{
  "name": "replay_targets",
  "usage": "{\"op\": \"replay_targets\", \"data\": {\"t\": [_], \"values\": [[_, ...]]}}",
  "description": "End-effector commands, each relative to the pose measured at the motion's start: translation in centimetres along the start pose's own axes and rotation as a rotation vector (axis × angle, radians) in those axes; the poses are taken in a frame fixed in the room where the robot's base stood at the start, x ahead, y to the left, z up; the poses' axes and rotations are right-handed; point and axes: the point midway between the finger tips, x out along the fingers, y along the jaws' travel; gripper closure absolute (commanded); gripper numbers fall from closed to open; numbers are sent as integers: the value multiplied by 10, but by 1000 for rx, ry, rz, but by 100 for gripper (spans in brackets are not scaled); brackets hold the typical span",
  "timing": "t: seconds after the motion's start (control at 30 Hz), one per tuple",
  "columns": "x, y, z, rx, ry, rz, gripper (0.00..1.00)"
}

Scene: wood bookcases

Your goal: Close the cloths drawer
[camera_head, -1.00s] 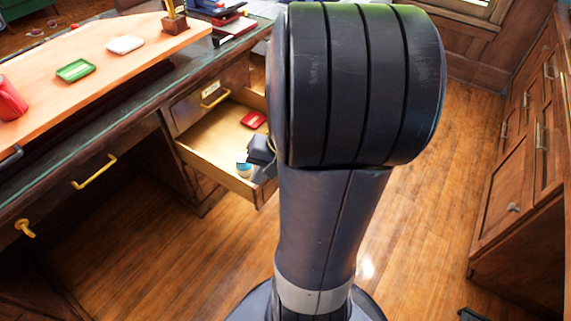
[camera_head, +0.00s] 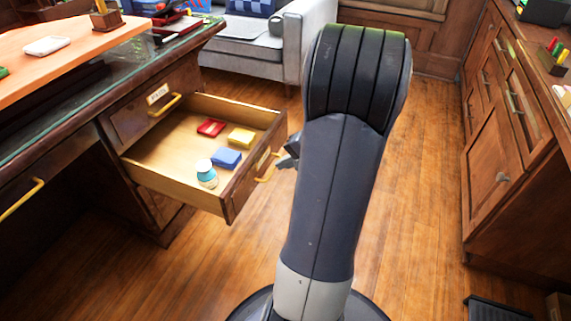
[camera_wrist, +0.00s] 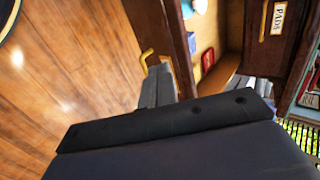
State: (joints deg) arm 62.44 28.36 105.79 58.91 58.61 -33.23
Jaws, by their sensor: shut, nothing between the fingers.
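An open wooden drawer (camera_head: 180,185) sticks out of the desk at left in the head view. Its front bears a brass handle (camera_head: 266,168) and a small label too small to read. It holds a red item (camera_head: 211,128), a yellow item (camera_head: 241,138), a blue item (camera_head: 226,159) and a white-and-blue jar (camera_head: 206,174). My gripper (camera_head: 288,155) is just outside the drawer front, partly hidden by my arm. In the wrist view my gripper (camera_wrist: 157,88) is shut and empty beside the front's handle (camera_wrist: 148,58); I cannot tell whether they touch.
A shut drawer labelled PADS (camera_head: 145,108) sits above the open one. A grey sofa (camera_head: 255,45) stands behind. A wooden cabinet (camera_head: 500,130) lines the right side. The wood floor (camera_head: 420,200) between desk and cabinet is clear, with a dark object (camera_head: 500,313) at lower right.

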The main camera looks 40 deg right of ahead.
Motion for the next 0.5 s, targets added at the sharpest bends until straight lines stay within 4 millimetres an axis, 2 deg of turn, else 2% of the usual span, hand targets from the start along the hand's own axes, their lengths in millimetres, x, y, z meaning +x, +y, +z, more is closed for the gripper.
{"op": "replay_targets", "data": {"t": [0.03,0.23,0.3,0.5], "values": [[16,3,2,-2,-7,1,100],[60,3,2,-2,-6,2,100],[71,0,2,-4,-5,1,100],[87,-20,1,-4,-3,1,100]]}}
